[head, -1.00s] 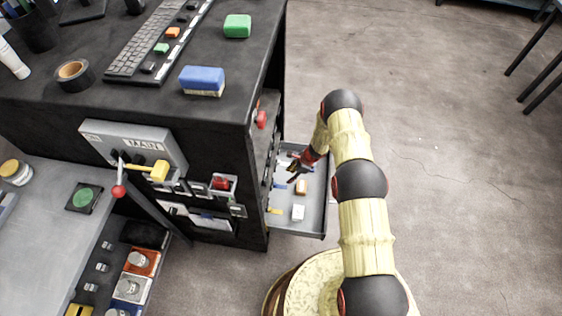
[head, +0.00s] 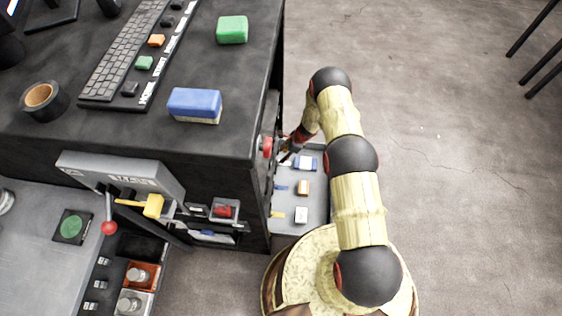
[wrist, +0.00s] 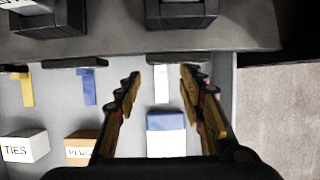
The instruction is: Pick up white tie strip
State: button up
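The white tie strip (wrist: 161,84) is a short white piece in the open drawer (head: 313,222). In the wrist view it lies between my two fingertips, with gaps to both fingers. My gripper (wrist: 160,75) is open and empty, above the drawer; whether the fingers are level with the strip cannot be told. In the head view my gripper (head: 289,151) is at the far end of the drawer, and I cannot make out the white strip there.
A yellow strip (wrist: 27,88) and a blue strip (wrist: 89,87) lie to the left. A blue-and-white box (wrist: 166,122), an orange-and-white box (wrist: 82,148) and a white box marked TIES (wrist: 25,147) stand in the drawer. The cabinet (head: 215,140) rises close on the left.

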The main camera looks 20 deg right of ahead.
jog(key=b+x, duration=0.1)
jog(key=x, duration=0.1)
jog(key=b+x, duration=0.1)
jog(key=x, duration=0.1)
jog(key=b+x, duration=0.1)
jog(key=x, duration=0.1)
jog(key=shift+d+f, duration=0.2)
jog(key=shift+f, duration=0.05)
jog(key=shift+r, duration=0.1)
jog(key=shift+c, duration=0.7)
jog(key=c, duration=0.7)
jog(key=shift+c, duration=0.2)
